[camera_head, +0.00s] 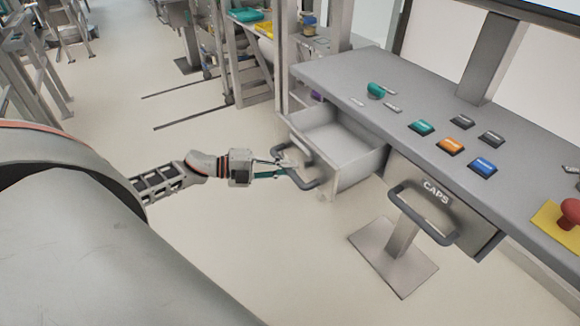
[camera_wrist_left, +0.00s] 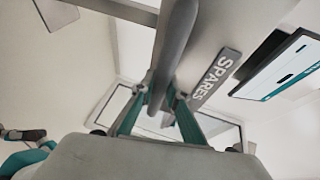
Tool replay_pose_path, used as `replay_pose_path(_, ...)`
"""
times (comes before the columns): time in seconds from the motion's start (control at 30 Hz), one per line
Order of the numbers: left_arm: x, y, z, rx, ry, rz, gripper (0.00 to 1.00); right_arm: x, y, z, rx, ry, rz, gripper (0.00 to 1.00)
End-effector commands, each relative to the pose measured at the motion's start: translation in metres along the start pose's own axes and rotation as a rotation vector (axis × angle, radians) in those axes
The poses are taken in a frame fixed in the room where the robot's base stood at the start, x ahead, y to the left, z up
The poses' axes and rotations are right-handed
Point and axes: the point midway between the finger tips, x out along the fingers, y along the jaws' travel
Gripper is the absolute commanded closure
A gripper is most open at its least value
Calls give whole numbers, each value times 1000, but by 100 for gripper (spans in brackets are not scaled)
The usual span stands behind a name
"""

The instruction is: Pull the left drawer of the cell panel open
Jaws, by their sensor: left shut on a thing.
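The left drawer (camera_head: 338,143) of the cell panel (camera_head: 400,100) stands pulled out, and its empty inside shows in the head view. My left gripper (camera_head: 284,167) is at the drawer's front, shut on its dark bar handle (camera_head: 308,181). In the left wrist view the handle (camera_wrist_left: 177,40) passes between the fingers (camera_wrist_left: 158,115), beside a label (camera_wrist_left: 215,75) reading SPARES. My right gripper is not in view.
The right drawer (camera_head: 443,200), marked CAPS, is closed, with its handle sticking out. Several buttons (camera_head: 451,146) and a red emergency knob (camera_head: 570,208) sit on the panel top. A support foot (camera_head: 393,262) stands below. The floor in front of the drawer is clear.

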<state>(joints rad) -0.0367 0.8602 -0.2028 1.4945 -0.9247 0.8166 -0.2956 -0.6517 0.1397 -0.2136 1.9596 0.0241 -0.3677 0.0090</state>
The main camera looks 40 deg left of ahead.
Motion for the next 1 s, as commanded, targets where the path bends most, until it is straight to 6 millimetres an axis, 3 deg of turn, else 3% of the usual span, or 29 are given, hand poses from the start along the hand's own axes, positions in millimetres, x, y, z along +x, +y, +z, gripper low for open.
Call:
replay_pose_path(0.63, -5, 1, -2, 0, 1, 0, 100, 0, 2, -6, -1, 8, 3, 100)
replay_pose_path(0.67, -6, 1, -2, 0, 1, 0, 78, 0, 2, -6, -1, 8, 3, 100)
replay_pose_path(0.7, -5, 1, -2, 0, 1, 0, 68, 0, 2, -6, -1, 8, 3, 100)
replay_pose_path(1.0, -6, 1, -2, 0, 0, 0, 68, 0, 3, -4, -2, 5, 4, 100)
